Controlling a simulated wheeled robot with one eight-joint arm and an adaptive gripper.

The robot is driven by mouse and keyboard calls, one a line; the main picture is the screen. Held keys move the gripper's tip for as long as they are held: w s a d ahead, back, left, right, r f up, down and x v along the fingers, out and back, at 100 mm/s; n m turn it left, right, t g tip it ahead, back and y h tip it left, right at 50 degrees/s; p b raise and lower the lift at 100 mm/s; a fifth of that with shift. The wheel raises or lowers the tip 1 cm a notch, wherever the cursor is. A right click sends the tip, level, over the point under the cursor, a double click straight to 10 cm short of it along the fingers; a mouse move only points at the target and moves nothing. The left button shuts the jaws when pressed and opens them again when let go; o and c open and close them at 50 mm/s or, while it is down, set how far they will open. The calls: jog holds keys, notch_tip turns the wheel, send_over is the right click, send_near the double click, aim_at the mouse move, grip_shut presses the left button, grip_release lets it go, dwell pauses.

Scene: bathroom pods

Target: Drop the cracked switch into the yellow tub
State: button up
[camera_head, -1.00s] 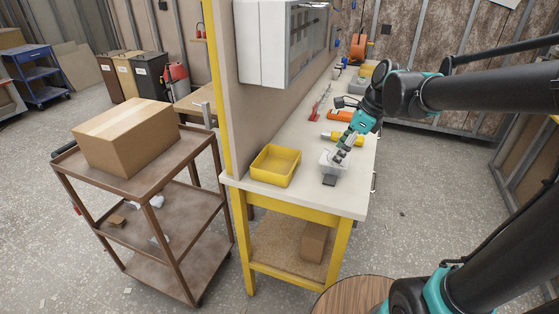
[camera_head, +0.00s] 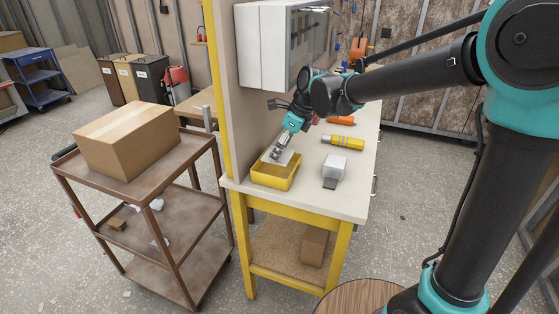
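The yellow tub (camera_head: 272,182) sits on the near left part of the workbench. My gripper (camera_head: 279,156) points down over the tub's back half. It appears shut on a pale, flat piece (camera_head: 289,159), which looks like the switch and is held at or just above the tub's rim. Any crack is too small to see. My fingers and the tub's wall partly hide the piece, and I cannot tell if it touches the tub.
A small white box (camera_head: 336,166) with a dark flat part in front stands right of the tub. A yellow cylindrical tool (camera_head: 343,142) lies behind it. A grey-white cabinet (camera_head: 282,45) hangs above the bench. A brown cart (camera_head: 170,187) with a cardboard box (camera_head: 128,138) stands left.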

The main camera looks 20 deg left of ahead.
aim_at(283, 155)
notch_tip(283, 155, down, 4)
jog(key=shift+r, duration=0.1)
jog(key=shift+a+f, duration=0.2)
jog(key=shift+f, duration=0.15)
jog(key=shift+f, duration=0.25)
jog(key=shift+f, duration=0.3)
jog(key=o, duration=1.2)
jog(key=shift+c, duration=0.2)
jog(key=v, duration=0.8)
jog(key=shift+r, duration=0.4)
